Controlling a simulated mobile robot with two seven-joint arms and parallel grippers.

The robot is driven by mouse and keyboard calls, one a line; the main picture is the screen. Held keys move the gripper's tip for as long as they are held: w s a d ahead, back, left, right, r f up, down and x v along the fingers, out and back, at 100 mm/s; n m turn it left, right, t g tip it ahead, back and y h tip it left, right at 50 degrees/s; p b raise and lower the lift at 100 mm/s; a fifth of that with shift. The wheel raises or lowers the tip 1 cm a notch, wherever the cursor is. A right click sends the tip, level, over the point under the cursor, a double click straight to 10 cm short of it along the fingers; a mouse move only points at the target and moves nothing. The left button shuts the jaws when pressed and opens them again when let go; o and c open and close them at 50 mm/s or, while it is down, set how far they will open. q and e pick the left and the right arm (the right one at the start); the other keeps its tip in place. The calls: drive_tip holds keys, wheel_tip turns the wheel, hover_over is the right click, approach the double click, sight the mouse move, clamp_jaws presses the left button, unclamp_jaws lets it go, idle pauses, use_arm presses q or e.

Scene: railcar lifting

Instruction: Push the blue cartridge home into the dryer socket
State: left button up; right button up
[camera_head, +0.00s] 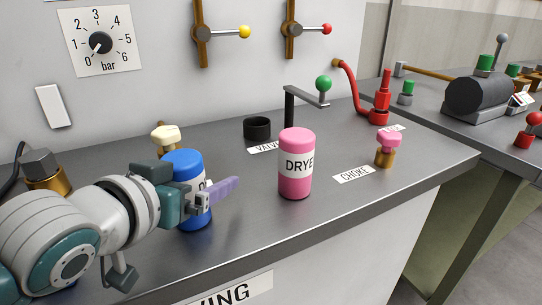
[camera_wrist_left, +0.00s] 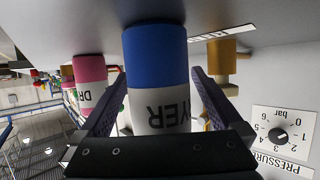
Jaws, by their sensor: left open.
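The blue cartridge (camera_head: 184,162), a cylinder with a white label band, stands upright on the grey bench top at the left. In the left wrist view the blue cartridge (camera_wrist_left: 155,57) shows upside down between the two spread fingers, label reading "YER". Gaps show beside it, so the jaws are open around it. Its base is partly hidden by the gripper, and I cannot tell how it sits in a socket. My right gripper is not in view.
A pink "DRYER" cylinder (camera_head: 295,175) stands right of the gripper. A cream-knobbed fitting (camera_head: 165,137) stands behind the cartridge, a pink-knobbed one (camera_head: 388,141) at right. The bench front is clear.

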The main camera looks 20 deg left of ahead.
use_arm(q)
clamp_jaws()
idle(0.8)
